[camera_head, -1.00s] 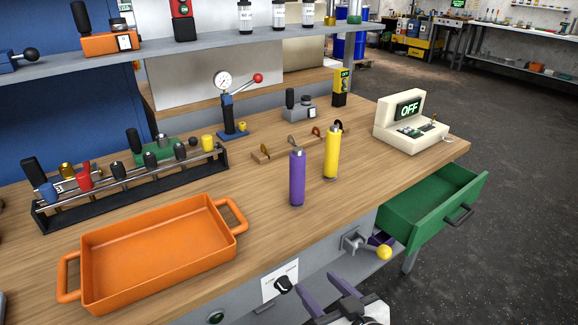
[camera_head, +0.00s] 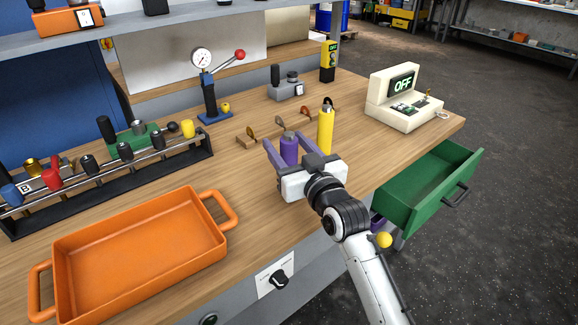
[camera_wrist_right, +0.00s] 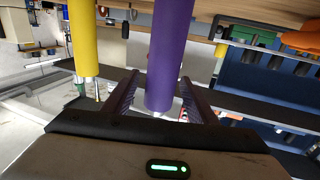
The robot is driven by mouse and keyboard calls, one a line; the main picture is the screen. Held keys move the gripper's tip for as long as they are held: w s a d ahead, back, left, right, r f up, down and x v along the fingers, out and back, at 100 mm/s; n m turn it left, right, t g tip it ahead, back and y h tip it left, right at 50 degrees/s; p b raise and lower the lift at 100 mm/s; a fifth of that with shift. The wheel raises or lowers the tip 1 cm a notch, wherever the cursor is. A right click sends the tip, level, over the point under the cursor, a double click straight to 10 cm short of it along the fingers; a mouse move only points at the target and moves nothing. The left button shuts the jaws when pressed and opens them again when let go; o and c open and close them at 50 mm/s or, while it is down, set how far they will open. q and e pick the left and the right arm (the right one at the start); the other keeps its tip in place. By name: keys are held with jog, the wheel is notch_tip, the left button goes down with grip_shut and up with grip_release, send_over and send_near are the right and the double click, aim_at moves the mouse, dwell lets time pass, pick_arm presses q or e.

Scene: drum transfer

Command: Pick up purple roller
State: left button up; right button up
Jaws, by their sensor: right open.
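The purple roller (camera_head: 289,150) stands upright on the wooden workbench (camera_head: 245,190), left of the yellow roller (camera_head: 325,130). My right gripper (camera_head: 286,144) is open, with its purple fingers on either side of the purple roller; its palm hides the roller's lower part in the head view. In the right wrist view the purple roller (camera_wrist_right: 170,50) lies between the open fingers (camera_wrist_right: 158,95), and the yellow roller (camera_wrist_right: 84,40) is outside them to the left. I cannot tell whether a finger touches the purple roller. My left gripper is not in view.
An orange tray (camera_head: 140,262) sits at the front left of the bench. A black rack (camera_head: 110,180) and a gauge press (camera_head: 208,95) stand behind it. The OFF device (camera_head: 400,100) is at the right, above an open green drawer (camera_head: 425,190). Small hooks lie behind the rollers.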

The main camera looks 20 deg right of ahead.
jog(key=shift+w+a+f, duration=0.1)
jog(key=shift+w+a, duration=0.05)
jog(key=shift+w, duration=1.15)
grip_shut()
